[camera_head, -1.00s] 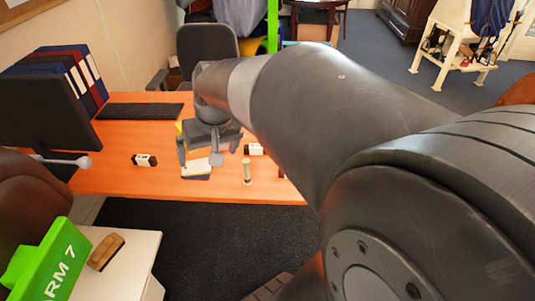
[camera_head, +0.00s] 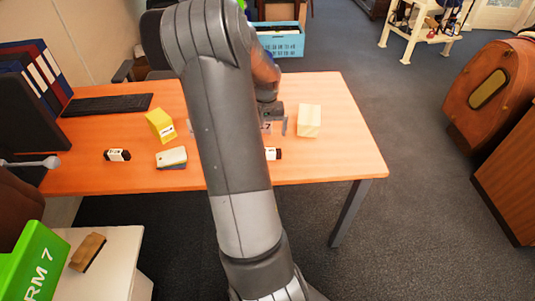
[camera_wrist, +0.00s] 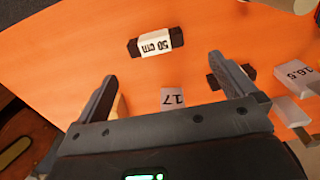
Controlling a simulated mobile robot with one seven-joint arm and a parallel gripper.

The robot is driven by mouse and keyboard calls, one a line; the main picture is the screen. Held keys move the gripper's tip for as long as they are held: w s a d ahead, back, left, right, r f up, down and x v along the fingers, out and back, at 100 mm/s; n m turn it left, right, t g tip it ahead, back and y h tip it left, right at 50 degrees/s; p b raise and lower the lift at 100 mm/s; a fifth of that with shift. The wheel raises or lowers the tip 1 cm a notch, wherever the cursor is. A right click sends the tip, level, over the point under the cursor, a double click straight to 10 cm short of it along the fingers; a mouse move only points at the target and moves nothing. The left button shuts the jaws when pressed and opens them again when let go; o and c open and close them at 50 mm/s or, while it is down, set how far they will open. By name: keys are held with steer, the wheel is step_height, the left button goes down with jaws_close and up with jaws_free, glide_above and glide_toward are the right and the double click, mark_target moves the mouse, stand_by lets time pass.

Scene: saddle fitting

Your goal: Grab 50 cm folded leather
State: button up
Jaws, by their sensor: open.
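The 50 cm folded leather (camera_wrist: 155,42) is a small dark block with a white label reading "50 cm", lying on the orange table in the wrist view. In the head view, a dark block with a white band (camera_head: 273,153) that seems to be the same one lies beside my arm, partly hidden by it. My gripper (camera_wrist: 160,70) is open and empty above the table. Its fingers point towards the leather without touching it. In the head view my gripper (camera_head: 275,125) is partly hidden behind my arm, just beyond the leather.
A piece labelled "17" (camera_wrist: 172,98) shows between my fingers. Another dark banded block (camera_wrist: 216,81) is partly behind the right finger. A yellow box (camera_head: 160,125) and another dark block (camera_head: 117,155) lie left of my arm.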

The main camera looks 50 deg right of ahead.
mark_target(273, 153)
steer(key=shift+s+d+f, duration=0.15)
steer(key=shift+d+f, duration=0.2)
steer(key=shift+f, duration=0.05)
step_height(273, 153, down, 11)
steer(key=shift+d+r, duration=0.15)
steer(key=shift+r, duration=0.05)
steer(key=shift+c, duration=0.4)
steer(key=shift+r, duration=0.1)
steer(key=c, duration=0.7)
